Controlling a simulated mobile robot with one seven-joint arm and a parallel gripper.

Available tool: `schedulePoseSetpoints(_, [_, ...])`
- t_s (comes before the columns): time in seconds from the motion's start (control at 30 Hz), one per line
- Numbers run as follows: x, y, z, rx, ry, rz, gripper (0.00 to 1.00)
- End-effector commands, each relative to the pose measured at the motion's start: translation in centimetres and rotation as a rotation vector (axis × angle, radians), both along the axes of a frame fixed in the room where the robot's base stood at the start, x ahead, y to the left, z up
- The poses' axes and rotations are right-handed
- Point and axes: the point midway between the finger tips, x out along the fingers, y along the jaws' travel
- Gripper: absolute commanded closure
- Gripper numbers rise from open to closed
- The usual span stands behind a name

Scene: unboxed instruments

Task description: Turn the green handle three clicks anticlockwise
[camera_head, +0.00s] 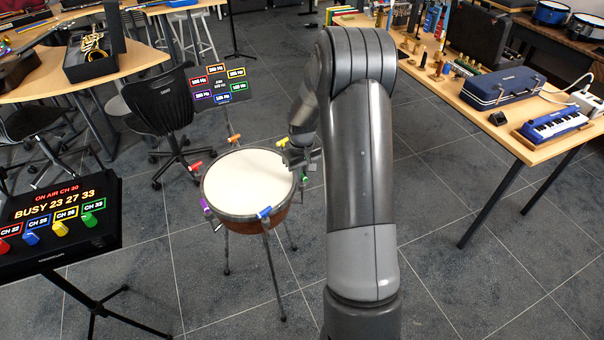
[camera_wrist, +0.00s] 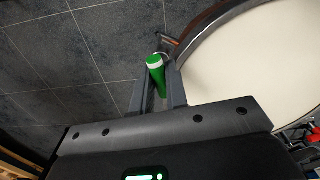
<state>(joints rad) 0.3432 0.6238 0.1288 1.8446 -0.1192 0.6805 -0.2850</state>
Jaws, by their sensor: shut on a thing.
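A drum (camera_head: 248,181) with a pale head stands on a tripod, with coloured handles around its rim. My gripper (camera_head: 303,165) is at the drum's right rim. In the wrist view my gripper (camera_wrist: 160,88) is shut on the green handle (camera_wrist: 156,74), which sits between the two fingers just outside the rim. The drum head (camera_wrist: 245,60) fills the right of that view. In the head view the green handle is largely hidden by my gripper.
Other rim handles are red (camera_head: 197,165), orange (camera_head: 234,138), yellow (camera_head: 282,141), purple (camera_head: 205,203) and blue (camera_head: 264,212). A label display (camera_head: 219,86) stands behind. A black panel (camera_head: 60,250) with coloured knobs, one green, stands left. A table (camera_head: 480,120) is right.

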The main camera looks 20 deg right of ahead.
Motion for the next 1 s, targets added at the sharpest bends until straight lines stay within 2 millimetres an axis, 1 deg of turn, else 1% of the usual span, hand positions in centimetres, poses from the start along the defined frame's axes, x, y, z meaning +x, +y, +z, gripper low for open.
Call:
schedulePoseSetpoints(0.2, [-0.03,-0.05,0.0,0.0,0.001,0.129,1.0])
schedulePoseSetpoints(0.4, [-0.04,-0.06,0.0,0.0,0.001,0.202,1.0])
schedulePoseSetpoints(0.97, [-0.05,-0.09,0.0,-0.001,0.001,0.232,1.0])
schedulePoseSetpoints(1.0, [-0.05,-0.09,0.0,-0.001,0.001,0.231,0.83])
